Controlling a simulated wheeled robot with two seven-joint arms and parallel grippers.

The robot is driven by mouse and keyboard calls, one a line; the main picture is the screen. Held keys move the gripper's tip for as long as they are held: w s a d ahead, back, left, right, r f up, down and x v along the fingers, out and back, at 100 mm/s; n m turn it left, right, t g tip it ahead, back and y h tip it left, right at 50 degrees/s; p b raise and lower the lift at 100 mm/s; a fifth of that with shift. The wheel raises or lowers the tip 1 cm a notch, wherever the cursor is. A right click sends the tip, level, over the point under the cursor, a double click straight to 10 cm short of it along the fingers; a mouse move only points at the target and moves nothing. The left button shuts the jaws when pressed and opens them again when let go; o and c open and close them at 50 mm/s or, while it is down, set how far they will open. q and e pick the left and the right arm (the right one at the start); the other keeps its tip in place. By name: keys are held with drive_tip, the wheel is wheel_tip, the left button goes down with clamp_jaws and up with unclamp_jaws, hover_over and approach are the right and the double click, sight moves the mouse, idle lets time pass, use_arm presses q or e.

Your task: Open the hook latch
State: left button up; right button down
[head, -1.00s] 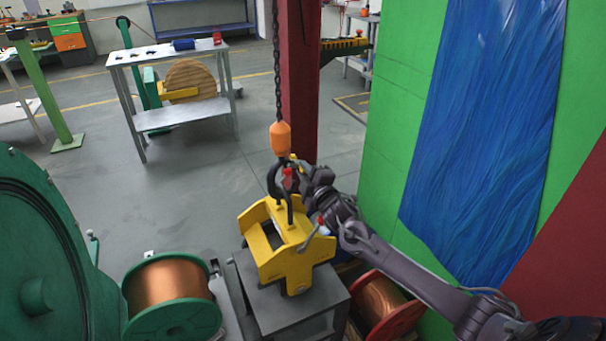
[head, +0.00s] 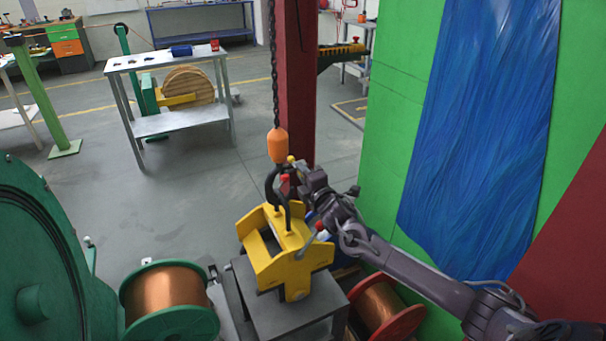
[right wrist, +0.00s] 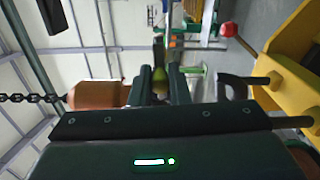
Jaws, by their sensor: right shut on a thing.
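The black lifting hook (head: 272,183) hangs below an orange block (head: 278,145) on a chain, over a yellow lifting frame (head: 304,268). The block also shows at left in the right wrist view (right wrist: 95,95). My right gripper (head: 291,172) is at the hook's upper right side, just below the block. In the right wrist view its fingers (right wrist: 160,82) are closed around a small yellow-green piece (right wrist: 159,75), apparently the latch tab. The fingers mostly hide the latch, so how far it stands open cannot be told. My left gripper is not in view.
The yellow frame sits on a grey stand (head: 285,318). A green-flanged copper spool (head: 165,290) is to its left, a red-flanged one (head: 383,303) to its right. A dark red post (head: 299,90) rises behind the hook, and a green panel (head: 395,130) stands at right.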

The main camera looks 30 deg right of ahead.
drive_tip(key=shift+f, duration=0.1)
drive_tip(key=c, duration=1.4)
unclamp_jaws()
drive_tip(key=shift+o, duration=0.2)
drive_tip(key=s, duration=0.8)
drive_tip(key=shift+a+b, duration=0.25)
drive_tip(key=shift+b, duration=0.1)
drive_tip(key=shift+w, duration=0.1)
